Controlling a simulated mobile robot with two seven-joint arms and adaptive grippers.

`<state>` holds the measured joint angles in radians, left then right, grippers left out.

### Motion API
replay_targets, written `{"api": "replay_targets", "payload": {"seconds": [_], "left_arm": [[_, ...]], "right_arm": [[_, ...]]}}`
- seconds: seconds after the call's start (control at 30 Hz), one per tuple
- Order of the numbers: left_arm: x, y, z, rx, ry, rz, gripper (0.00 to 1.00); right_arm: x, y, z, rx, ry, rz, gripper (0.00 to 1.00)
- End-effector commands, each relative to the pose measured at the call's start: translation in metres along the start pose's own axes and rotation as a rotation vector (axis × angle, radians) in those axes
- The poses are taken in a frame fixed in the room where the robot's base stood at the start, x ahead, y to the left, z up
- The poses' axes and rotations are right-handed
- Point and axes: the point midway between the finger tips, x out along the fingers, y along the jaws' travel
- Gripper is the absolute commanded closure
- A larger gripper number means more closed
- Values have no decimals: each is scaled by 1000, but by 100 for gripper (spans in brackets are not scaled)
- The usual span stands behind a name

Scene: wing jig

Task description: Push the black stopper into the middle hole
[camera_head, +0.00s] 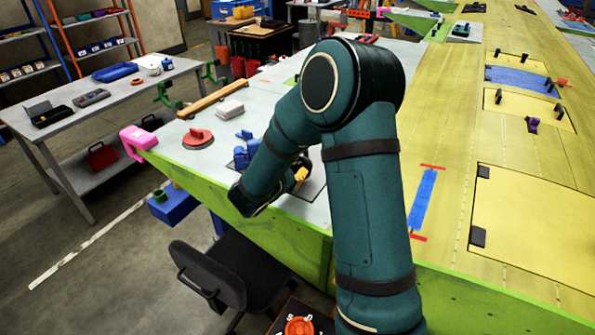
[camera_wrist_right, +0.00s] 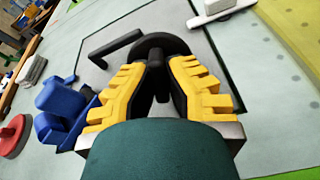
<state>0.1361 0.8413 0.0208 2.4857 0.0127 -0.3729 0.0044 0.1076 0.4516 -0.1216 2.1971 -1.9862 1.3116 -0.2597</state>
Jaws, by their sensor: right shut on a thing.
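My right gripper (camera_wrist_right: 160,75) has yellow-padded fingers closed around the stem of a black stopper with a round, flat head (camera_wrist_right: 160,43). In the right wrist view the stopper is over or on a light panel with a dark outline (camera_wrist_right: 215,65); I cannot tell whether it touches it. In the head view my own arm hides most of the right gripper (camera_head: 301,176), with a yellow finger showing, and the stopper is hidden. I cannot make out the middle hole in either view. My left gripper is out of view.
A black bent handle (camera_wrist_right: 115,47) lies beside the stopper. Blue parts (camera_wrist_right: 62,108) stand left of the gripper, near a red disc-shaped tool (camera_head: 198,138) and a pale block (camera_head: 230,109). A pink object (camera_head: 138,142) is at the table corner. A yellow wing surface (camera_head: 450,130) stretches right.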

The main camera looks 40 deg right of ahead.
Motion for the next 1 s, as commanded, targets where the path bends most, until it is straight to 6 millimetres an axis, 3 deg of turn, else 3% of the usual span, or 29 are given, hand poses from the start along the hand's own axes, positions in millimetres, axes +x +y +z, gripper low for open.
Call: {"api": "replay_targets", "payload": {"seconds": [0.5,1.0], "left_arm": [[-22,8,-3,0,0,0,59],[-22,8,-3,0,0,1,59]], "right_arm": [[-13,10,36,1,-1,0,100],[-13,10,37,0,0,0,100]]}}
